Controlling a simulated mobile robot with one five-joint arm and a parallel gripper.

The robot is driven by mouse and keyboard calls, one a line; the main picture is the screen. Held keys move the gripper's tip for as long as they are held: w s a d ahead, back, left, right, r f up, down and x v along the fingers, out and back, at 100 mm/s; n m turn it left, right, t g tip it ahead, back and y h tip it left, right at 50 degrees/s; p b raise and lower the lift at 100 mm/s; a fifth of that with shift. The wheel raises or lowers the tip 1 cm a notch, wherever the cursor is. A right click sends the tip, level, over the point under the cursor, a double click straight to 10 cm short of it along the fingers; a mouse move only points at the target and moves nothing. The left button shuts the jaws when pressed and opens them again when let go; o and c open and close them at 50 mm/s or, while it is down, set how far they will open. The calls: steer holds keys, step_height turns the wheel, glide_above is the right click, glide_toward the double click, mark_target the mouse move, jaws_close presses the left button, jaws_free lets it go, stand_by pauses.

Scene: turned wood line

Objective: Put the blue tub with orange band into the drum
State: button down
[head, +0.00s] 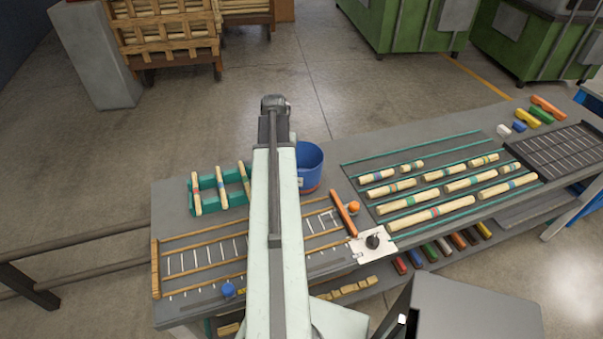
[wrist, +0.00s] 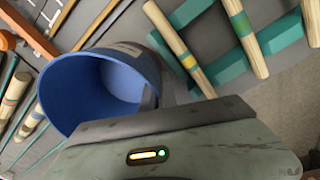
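The blue tub with orange band (head: 310,160) shows on the bench just right of my arm in the head view, with the orange band low on its side. In the wrist view the tub (wrist: 105,85) is large and close, its open mouth facing the camera and a pale label near its rim. My gripper (wrist: 157,92) is at the tub's rim, with grey finger parts on both sides of the wall. Whether it is clamped cannot be told. My arm hides the gripper in the head view. I cannot make out a drum in either view.
A teal rack (head: 207,203) with wooden rods stands left of the tub. An orange ball (head: 354,208) and orange bar (head: 344,213) lie right of it. Striped rods (head: 425,215) lie in rows further right. A small blue piece (head: 228,289) lies at the front left.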

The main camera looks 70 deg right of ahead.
stand_by(0.3)
step_height(320, 180, up, 11)
steer(key=p, duration=1.1)
steer(key=shift+f, duration=0.15)
